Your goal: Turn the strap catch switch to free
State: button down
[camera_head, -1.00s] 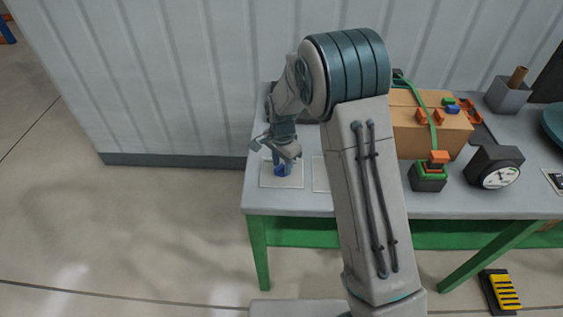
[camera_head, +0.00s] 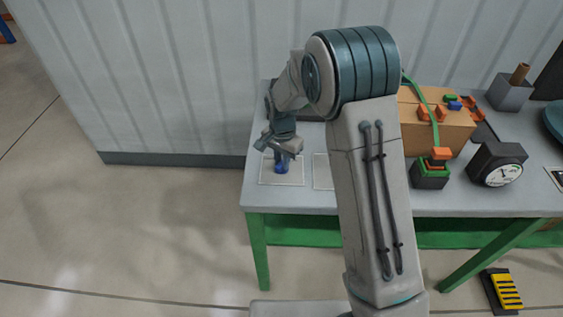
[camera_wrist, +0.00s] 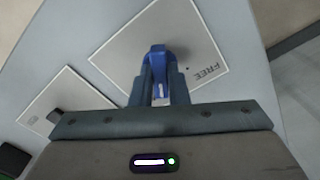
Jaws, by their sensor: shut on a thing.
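The switch is a blue knob (camera_wrist: 157,53) on a white plate (camera_wrist: 122,50) with the word FREE printed near its right side in the wrist view. A white mark shows on the knob, pointing down in that view, not at the word FREE. My gripper (camera_wrist: 161,78) is shut on the knob, one finger on each side, hiding part of it. In the head view the blue knob (camera_head: 281,169) shows below my gripper (camera_head: 283,158) at the left end of the table.
A second white plate (camera_wrist: 60,95) with a dark part lies beside the first.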

jog(key=n+b, duration=0.1)
jog(key=n, duration=0.2)
jog(key=shift+f+n+b, duration=0.1)
jog(key=shift+n+b, duration=0.2)
jog(key=n+b, duration=0.1)
jog(key=n, duration=0.2)
jog(key=shift+n, duration=0.3)
jog(key=n, duration=0.3)
jog(key=shift+n+b, duration=0.35)
jog(key=shift+n, duration=2.15)
jog(key=c, duration=1.4)
grip_release()
